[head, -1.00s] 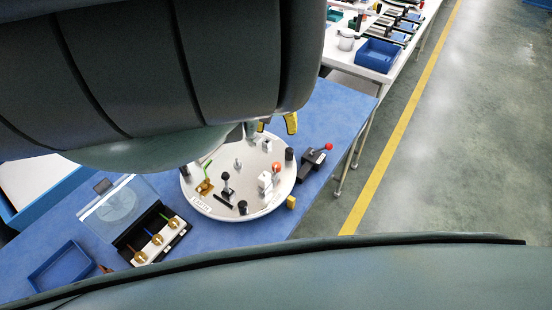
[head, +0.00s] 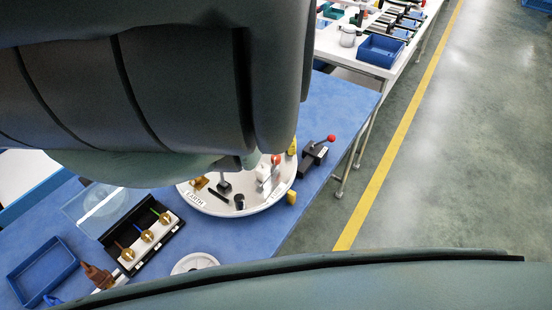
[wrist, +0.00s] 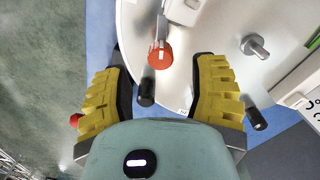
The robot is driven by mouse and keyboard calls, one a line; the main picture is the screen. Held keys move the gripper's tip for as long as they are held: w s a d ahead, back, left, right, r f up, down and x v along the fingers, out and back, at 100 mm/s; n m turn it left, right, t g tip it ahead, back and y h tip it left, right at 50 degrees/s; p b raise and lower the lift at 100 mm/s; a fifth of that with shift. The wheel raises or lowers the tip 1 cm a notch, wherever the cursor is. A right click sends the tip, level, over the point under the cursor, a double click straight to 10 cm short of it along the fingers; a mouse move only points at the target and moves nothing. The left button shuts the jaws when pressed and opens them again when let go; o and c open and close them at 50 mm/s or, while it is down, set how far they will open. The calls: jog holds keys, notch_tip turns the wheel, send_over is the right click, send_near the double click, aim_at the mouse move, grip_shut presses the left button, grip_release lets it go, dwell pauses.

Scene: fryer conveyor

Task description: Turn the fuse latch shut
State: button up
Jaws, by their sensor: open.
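A round white plate (head: 222,207) on the blue table carries several fittings. On it, an orange-red knob on a lever by a white block (head: 263,173) is what I take to be the fuse latch; I cannot be sure. In the wrist view, the orange-red knob (wrist: 160,55) sticks out from the white block (wrist: 183,11). My gripper (wrist: 161,72) is open, its yellow fingers on either side of the knob, with no visible grip on it. In the head view my arm hides most of the gripper and the far part of the plate.
Black pegs (wrist: 146,94) and a grey metal post (wrist: 255,46) stand near my fingers. An open case (head: 142,236) and a blue tray (head: 42,271) are at left.

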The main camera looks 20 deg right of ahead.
aim_at(276, 157)
jog(key=shift+f, duration=1.8)
jog(key=shift+o, duration=0.2)
grip_shut()
